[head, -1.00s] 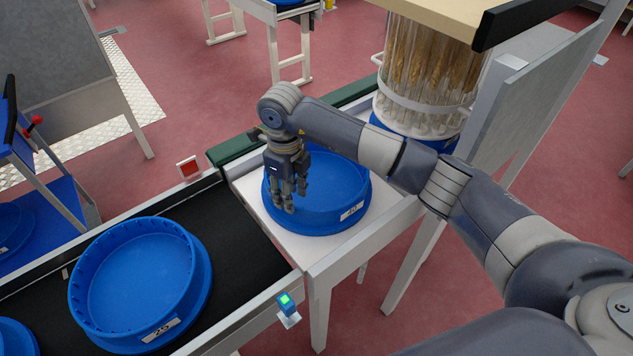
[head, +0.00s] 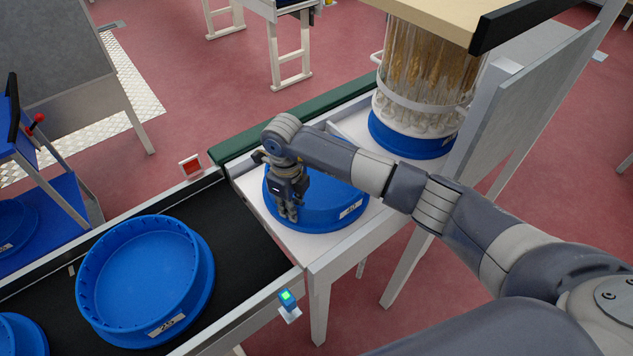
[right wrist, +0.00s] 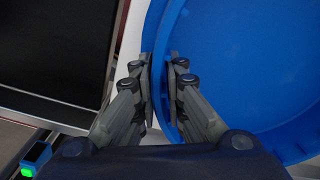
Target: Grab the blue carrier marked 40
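The blue carrier marked 40 (head: 335,211) is a round, shallow tray with a white label on its near right side. It rests on the white end table (head: 258,190) past the belt. My right gripper (head: 288,216) points down at its left rim. In the right wrist view, the fingers (right wrist: 161,75) stand on either side of the carrier's wall (right wrist: 161,100), one inside and one outside, closed in on it. My right forearm hides the carrier's far right part. My left gripper is not in view.
Another blue carrier (head: 143,262) with a label sits on the black belt (head: 235,240), a further one (head: 20,338) behind it. A carrier with clear tubes of wheat ears (head: 425,95) stands beyond my forearm. A green-lit button box (head: 287,297) is on the near rail.

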